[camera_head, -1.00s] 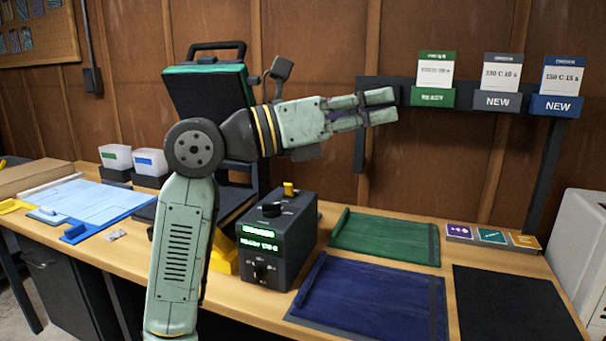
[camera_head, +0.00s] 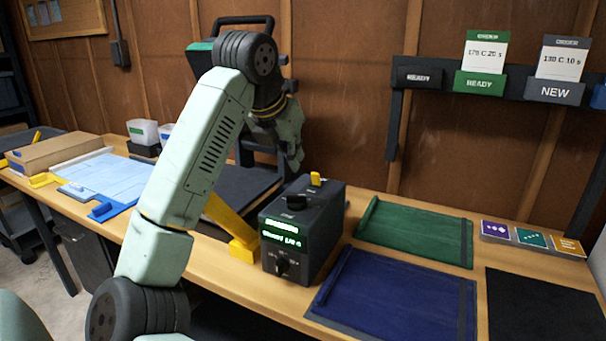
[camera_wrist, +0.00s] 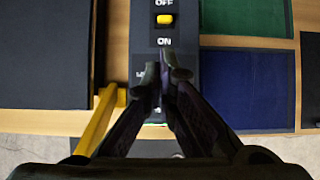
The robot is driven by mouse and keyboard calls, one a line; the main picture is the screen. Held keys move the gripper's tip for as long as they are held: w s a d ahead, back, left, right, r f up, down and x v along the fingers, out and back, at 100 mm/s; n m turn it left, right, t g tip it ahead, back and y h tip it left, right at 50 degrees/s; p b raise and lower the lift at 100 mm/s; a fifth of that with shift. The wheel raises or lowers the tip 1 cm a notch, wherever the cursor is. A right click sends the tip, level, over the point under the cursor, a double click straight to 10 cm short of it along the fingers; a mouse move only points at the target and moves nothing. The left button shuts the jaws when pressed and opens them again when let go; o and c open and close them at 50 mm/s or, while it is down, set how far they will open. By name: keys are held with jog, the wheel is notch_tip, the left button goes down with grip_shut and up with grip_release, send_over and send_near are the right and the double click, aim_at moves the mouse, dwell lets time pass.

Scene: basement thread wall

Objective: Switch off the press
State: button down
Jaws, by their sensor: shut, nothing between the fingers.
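In the wrist view the yellow switch (camera_wrist: 165,19) lies between the OFF label above and the ON label below. I cannot tell its exact position in the slot. The press (camera_head: 232,190) stands behind my arm, mostly hidden. My gripper (camera_head: 297,163) points down, above the box's back left side. In the wrist view my gripper (camera_wrist: 161,65) is shut and empty, just below the ON label.
A yellow handle (camera_head: 230,228) stands left of the box. A green mat (camera_head: 415,232) and a blue mat (camera_head: 395,300) lie to its right, with a black mat (camera_head: 545,305) beyond. A wall rack (camera_head: 415,95) with cards hangs above. Blue sheets (camera_head: 105,175) lie at left.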

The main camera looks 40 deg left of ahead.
aim_at(313, 183)
jog(key=p+x, duration=0.2)
jog(key=x, duration=0.7)
jog(key=shift+w+f, duration=0.25)
jog(key=shift+f, duration=0.05)
jog(key=shift+w+a+r, duration=0.1)
jog(key=shift+w+r, duration=0.25)
jog(key=shift+r, duration=0.15)
dwell(0.3)
jog(key=shift+w+a+r, duration=0.1)
jog(key=shift+w+r, duration=0.25)
jog(key=shift+w, duration=0.05)
jog(key=shift+w+a+r, duration=0.1)
jog(key=shift+w+r, duration=0.1)
jog(key=shift+w, duration=0.25)
jog(key=shift+w+a+r, duration=0.1)
jog(key=shift+w+r, duration=0.15)
jog(key=shift+w, duration=0.15)
dwell(0.9)
jog(key=shift+r+p, duration=0.45)
jog(key=shift+r, duration=0.35)
